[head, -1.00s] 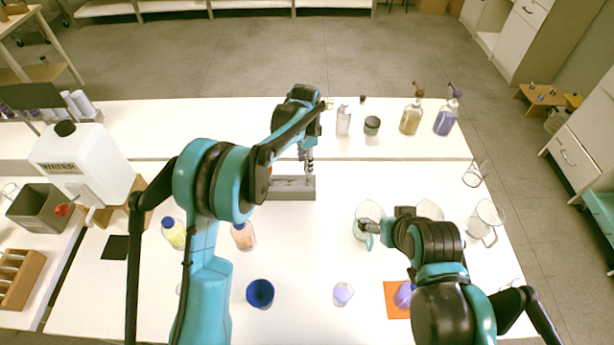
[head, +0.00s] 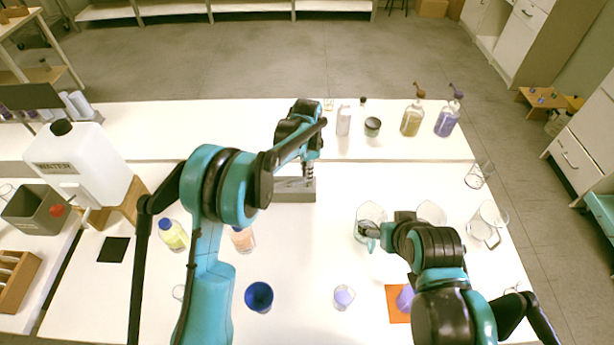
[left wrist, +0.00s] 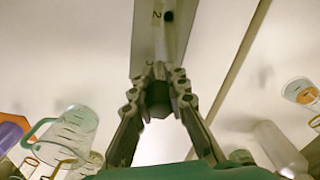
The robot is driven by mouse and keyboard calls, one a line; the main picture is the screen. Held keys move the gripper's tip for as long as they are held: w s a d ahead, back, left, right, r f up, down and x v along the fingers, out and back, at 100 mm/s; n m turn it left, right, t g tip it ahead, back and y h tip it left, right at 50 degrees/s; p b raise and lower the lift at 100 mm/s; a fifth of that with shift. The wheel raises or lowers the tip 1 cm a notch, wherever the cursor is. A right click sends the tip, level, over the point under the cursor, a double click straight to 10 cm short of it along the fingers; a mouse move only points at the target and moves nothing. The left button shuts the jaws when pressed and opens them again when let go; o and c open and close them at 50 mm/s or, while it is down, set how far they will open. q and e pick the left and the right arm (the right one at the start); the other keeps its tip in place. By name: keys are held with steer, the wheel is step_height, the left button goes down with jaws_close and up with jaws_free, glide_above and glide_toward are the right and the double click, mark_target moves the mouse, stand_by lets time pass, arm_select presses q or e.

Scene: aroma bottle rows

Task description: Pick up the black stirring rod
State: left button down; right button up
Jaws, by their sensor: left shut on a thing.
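My left gripper (head: 308,172) is over the right end of a grey holder block (head: 293,190) in the middle of the table. In the left wrist view its two fingers (left wrist: 158,92) are closed on a dark piece (left wrist: 158,97), which looks like the black stirring rod seen end on. The rod's length is hidden. The holder shows behind the fingertips (left wrist: 146,45), with number marks and a dark hole. My right gripper (head: 368,230) is at the rim of a handled glass beaker (head: 370,213); its fingers are too small to read.
A blue cup (head: 259,296), a small beaker with lilac liquid (head: 343,297) and an orange mat (head: 395,309) are at the front. Bottles (head: 173,235) stand left of the holder. Glass jugs (head: 487,225) stand at the right. Pump bottles (head: 412,120) stand at the back.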

arm_select(q)
steer(key=shift+r, duration=0.1)
step_height(320, 180, up, 10)
steer(key=p, duration=0.3)
arm_select(e)
step_height(320, 180, up, 3)
steer(key=shift+r, duration=0.1)
